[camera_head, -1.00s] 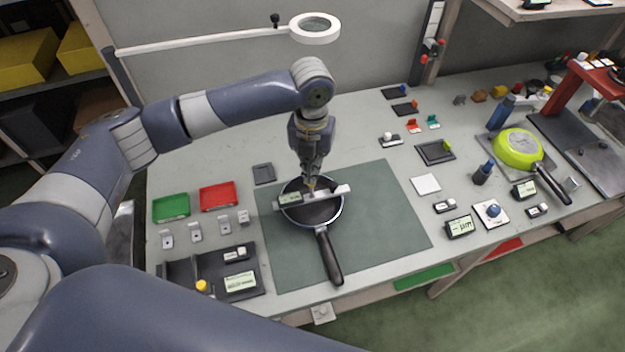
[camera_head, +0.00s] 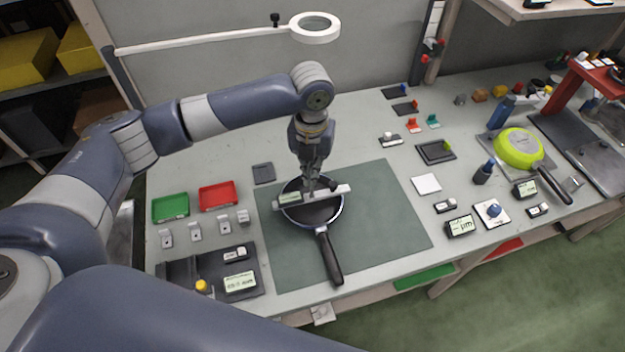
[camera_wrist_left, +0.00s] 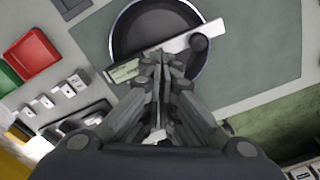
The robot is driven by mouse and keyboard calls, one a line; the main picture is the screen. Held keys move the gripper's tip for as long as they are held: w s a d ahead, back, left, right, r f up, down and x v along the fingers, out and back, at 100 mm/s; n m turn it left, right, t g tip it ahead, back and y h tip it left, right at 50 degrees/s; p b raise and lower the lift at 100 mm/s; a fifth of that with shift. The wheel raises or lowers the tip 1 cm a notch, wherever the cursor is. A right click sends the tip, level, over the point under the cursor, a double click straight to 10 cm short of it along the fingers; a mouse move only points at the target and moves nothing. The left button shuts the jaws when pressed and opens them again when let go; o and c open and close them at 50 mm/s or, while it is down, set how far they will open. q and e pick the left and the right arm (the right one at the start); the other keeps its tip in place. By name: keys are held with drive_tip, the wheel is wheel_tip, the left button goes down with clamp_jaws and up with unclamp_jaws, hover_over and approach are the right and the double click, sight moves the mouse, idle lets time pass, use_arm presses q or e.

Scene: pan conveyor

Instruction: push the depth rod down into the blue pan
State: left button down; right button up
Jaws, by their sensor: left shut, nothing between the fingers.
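The blue pan (camera_head: 300,212) lies on the green mat with its black handle toward the front; its inside looks dark and its rim bluish. A depth gauge, a pale bar (camera_wrist_left: 178,45) with a small display (camera_head: 289,198), rests across the pan's rim. A dark round knob (camera_wrist_left: 200,43), probably the rod's top, stands on the bar, right of my fingers. How deep the rod reaches is hidden. My left gripper (camera_head: 309,189) is shut and empty, pointing down over the bar beside the knob; touching cannot be told. My right gripper is not in view.
The green mat (camera_head: 385,225) has free room right of the pan. Green and red trays (camera_head: 217,196) and small metal blocks stand left. A dark tray with a display (camera_head: 240,284) lies at front left. A lime pan (camera_head: 519,149) and small gauges fill the right. A magnifier lamp (camera_head: 314,28) hangs behind.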

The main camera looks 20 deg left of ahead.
use_arm(q)
drive_tip(key=shift+f+b, duration=0.75)
drive_tip(key=shift+f, duration=1.55)
idle(0.5)
drive_tip(key=shift+r, duration=0.2)
wheel_tip(320, 180, up, 9)
drive_tip(key=p, duration=0.9)
drive_tip(key=shift+f+p, duration=0.1)
drive_tip(key=shift+p, duration=0.25)
drive_tip(key=shift+f, duration=0.1)
